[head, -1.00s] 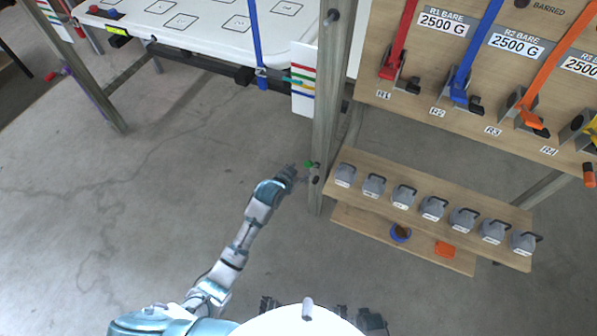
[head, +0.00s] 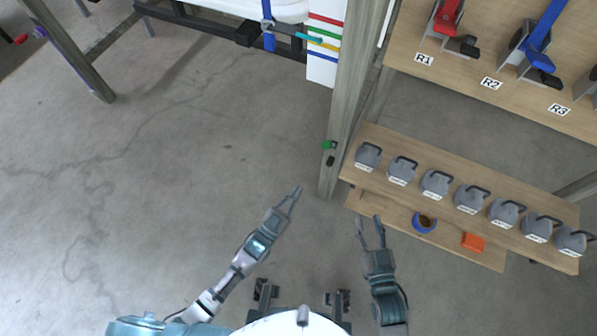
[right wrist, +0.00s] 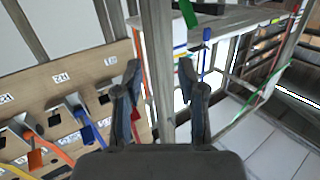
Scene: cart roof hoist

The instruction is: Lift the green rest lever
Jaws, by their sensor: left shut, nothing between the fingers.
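The green rest lever (head: 327,145) shows as a small green piece on the lower part of the wooden post (head: 340,115) in the head view. A small dark knob (head: 330,161) sits just below it. My left gripper (head: 297,190) is shut and empty, below and to the left of the lever, apart from it. My right gripper (head: 370,217) is open and empty, below and to the right of the lever, in front of the lower shelf. In the right wrist view its open fingers (right wrist: 158,72) have nothing between them; a green piece (right wrist: 188,12) shows at the top, and I cannot tell if it is the lever.
A shelf (head: 385,135) right of the post bears several grey weights. The lower shelf (head: 460,246) holds a blue roll (head: 424,222) and an orange block (head: 473,242). A board with strapped cleats stands above. The floor (head: 180,170) left of the post is clear.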

